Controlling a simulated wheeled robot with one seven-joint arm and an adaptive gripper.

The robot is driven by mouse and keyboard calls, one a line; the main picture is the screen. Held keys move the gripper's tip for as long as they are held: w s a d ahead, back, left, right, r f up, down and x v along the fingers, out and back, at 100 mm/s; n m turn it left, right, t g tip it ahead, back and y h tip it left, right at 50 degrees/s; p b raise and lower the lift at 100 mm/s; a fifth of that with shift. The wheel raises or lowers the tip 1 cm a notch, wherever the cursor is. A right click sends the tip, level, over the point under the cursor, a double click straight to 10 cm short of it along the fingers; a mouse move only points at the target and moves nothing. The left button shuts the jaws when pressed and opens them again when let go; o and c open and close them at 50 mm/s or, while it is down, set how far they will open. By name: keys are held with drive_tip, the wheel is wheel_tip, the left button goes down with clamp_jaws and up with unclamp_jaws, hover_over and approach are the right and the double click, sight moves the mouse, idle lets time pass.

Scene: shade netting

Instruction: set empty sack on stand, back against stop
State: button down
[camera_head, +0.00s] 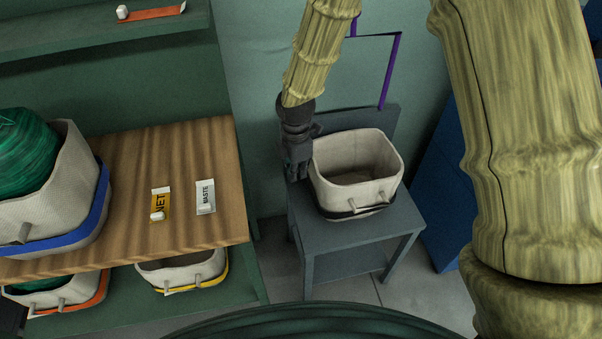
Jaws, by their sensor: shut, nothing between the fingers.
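An empty, open pale woven sack (328,192) with a black band near its base and a handle in front stands upright on the dark grey stand (392,222). An upright grey board (384,120), seemingly the stop, rises at the stand's back edge. The sack's back side faces this board; I cannot tell whether they touch, as the sack's rim hides the space between. My gripper (297,175) is shut and empty, pointing down close beside the sack's left side. I cannot tell whether it touches the sack.
A wooden bench (120,215) at left bears a blue-banded sack (60,205) filled with green netting and NET (160,204) and WASTE (206,197) tags. Orange-banded (75,292) and yellow-banded (195,271) sacks are below. A purple frame (391,70) stands behind the stand; a blue cabinet (440,190) is right.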

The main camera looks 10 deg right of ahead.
drive_tip(key=d+f+p, duration=0.1)
drive_tip(key=d+f, duration=0.2)
drive_tip(key=f, duration=0.6)
drive_tip(key=shift+w+d+f, duration=0.2)
drive_tip(key=shift+w, duration=0.25)
drive_tip(key=shift+p, duration=0.3)
drive_tip(key=shift+w+d+p, duration=0.25)
drive_tip(key=shift+d+p, duration=0.05)
drive_tip(key=shift+d, duration=0.8)
